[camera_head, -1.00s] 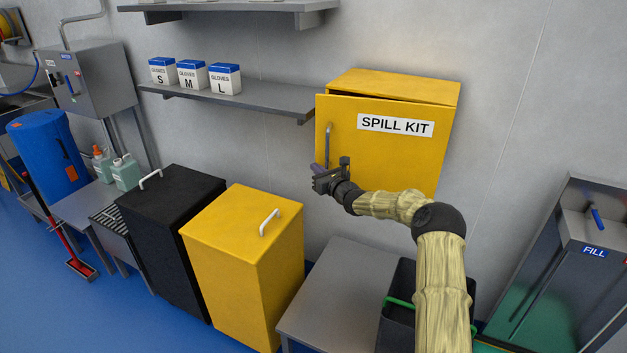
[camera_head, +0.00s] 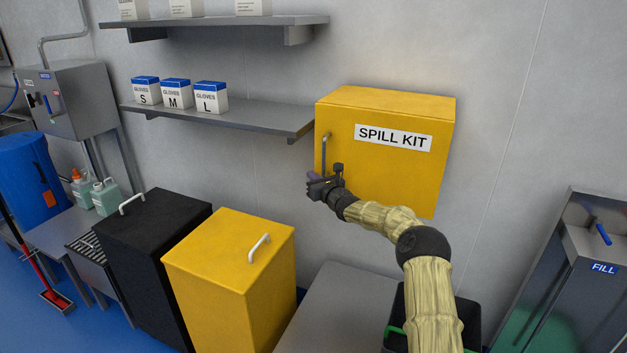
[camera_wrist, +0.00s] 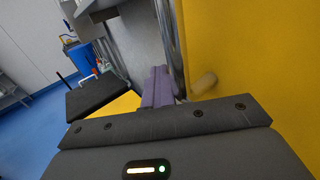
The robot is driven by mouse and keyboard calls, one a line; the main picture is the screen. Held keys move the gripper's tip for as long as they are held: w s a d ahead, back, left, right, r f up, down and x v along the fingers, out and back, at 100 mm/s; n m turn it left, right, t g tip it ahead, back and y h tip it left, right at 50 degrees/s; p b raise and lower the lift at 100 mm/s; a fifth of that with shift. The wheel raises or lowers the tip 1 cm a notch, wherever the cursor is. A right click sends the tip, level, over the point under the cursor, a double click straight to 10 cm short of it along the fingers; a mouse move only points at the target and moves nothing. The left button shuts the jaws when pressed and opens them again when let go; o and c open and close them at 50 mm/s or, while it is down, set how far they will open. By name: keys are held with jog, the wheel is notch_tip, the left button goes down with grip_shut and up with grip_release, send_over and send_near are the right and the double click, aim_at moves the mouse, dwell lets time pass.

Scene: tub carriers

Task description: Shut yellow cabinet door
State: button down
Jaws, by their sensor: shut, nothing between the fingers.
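The yellow cabinet (camera_head: 390,105) labelled SPILL KIT hangs on the wall in the head view. Its door (camera_head: 385,175) lies flush against the body, with no gap visible along the top edge. A vertical grey handle (camera_head: 325,155) is on the door's left side. My gripper (camera_head: 312,182) is in front of the door's lower left, just below the handle. Its fingers are shut and empty. In the wrist view the purple fingertips (camera_wrist: 158,86) are together, beside the yellow door (camera_wrist: 270,60). I cannot tell whether they touch the door.
A shelf with glove boxes (camera_head: 177,94) is left of the cabinet. A yellow bin (camera_head: 235,275) and a black bin (camera_head: 150,250) stand below. A grey table (camera_head: 335,310) is under my arm, and a fill station (camera_head: 570,270) is at right.

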jog(key=shift+w+d+r+h, duration=0.15)
jog(key=shift+d, duration=0.35)
jog(key=shift+w+d+r+h, duration=0.1)
jog(key=shift+d+r+h, duration=0.05)
jog(key=shift+d, duration=0.35)
jog(key=s+a+b, duration=0.8)
jog(key=s+b, duration=0.2)
jog(key=s, duration=0.3)
jog(key=shift+a+f, duration=0.2)
jog(key=shift+f, duration=0.1)
jog(key=shift+a, duration=0.15)
